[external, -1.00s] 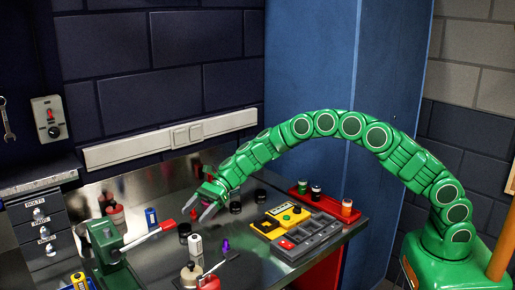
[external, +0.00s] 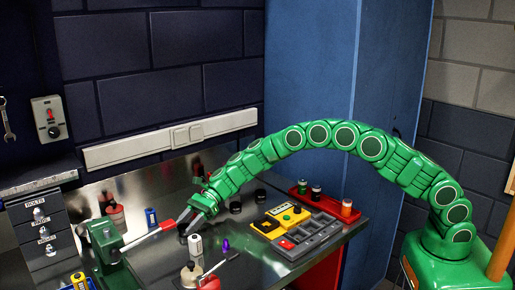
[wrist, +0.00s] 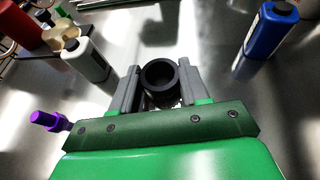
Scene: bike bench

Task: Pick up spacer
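A black ring-shaped spacer (wrist: 160,82) stands on the metal bench top, its round opening facing the wrist camera. My gripper (wrist: 158,84) is low over the bench with one grey finger on each side of the ring. The fingers look open and very close to the ring; I cannot tell whether they touch it. In the external view my gripper (external: 187,224) points down at the bench beside the red-tipped lever, and its fingers largely hide this ring. Two more black round pieces stand to the right, one of them here (external: 235,207).
A white bottle (wrist: 86,60) and a purple piece (wrist: 48,121) are left of my gripper, and a blue bottle (wrist: 270,30) is at upper right. A green press with a red-tipped lever (external: 155,233) stands close left. A yellow-and-grey tray (external: 305,235) lies right.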

